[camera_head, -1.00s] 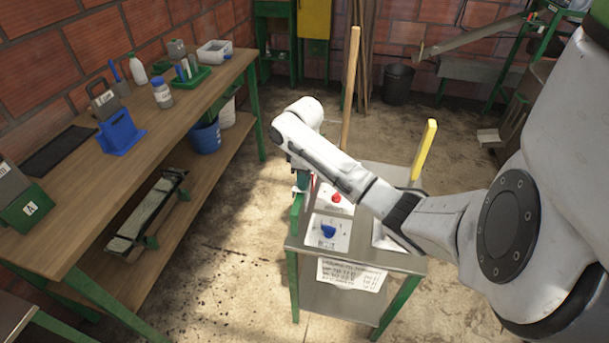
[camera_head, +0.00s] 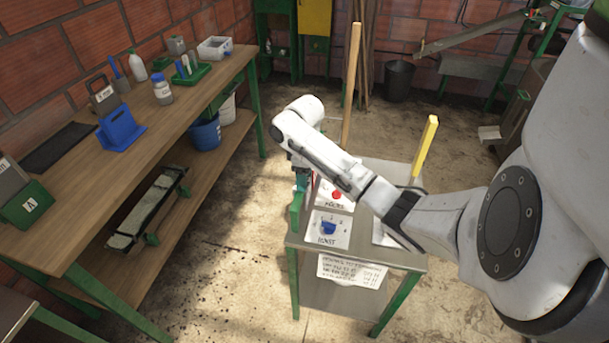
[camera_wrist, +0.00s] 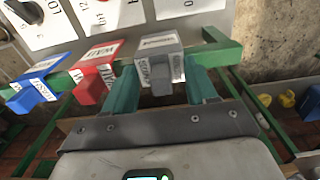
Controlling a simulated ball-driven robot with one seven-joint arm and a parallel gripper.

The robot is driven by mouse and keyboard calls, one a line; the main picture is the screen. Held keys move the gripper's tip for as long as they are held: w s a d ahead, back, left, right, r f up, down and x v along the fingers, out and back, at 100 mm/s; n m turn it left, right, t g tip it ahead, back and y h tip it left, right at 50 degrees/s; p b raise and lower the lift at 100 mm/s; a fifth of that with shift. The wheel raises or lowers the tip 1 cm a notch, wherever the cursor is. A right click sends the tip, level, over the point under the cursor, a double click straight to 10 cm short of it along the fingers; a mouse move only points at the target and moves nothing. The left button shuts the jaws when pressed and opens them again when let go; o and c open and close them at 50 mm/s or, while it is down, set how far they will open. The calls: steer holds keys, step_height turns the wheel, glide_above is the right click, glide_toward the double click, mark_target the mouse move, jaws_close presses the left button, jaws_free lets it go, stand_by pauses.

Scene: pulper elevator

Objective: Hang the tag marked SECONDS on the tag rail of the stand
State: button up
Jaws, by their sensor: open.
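A grey tag (camera_wrist: 160,60) sits over the green tag rail (camera_wrist: 222,48) in the wrist view. Its white label is upside down and appears to read SECONDS. My gripper (camera_wrist: 165,88) is open, with one teal finger on each side of the grey tag. I cannot tell whether the fingers touch it. A red tag marked WAIT (camera_wrist: 95,72) and a blue tag (camera_wrist: 38,84) hang on the rail to the left. In the head view the rail (camera_head: 296,212) runs along the left side of the stand (camera_head: 400,259), and my gripper is largely hidden by my arm.
The stand's top holds white panels with a red knob (camera_head: 336,195) and a blue knob (camera_head: 328,228). A yellow post (camera_head: 425,146) and a wooden pole (camera_head: 351,90) rise beside my arm. A wooden workbench (camera_head: 165,128) stands left, with open floor between.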

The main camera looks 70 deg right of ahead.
step_height(320, 180, up, 11)
steer(key=p, duration=0.2)
steer(key=shift+p, duration=0.35)
steer(key=shift+f, duration=0.1)
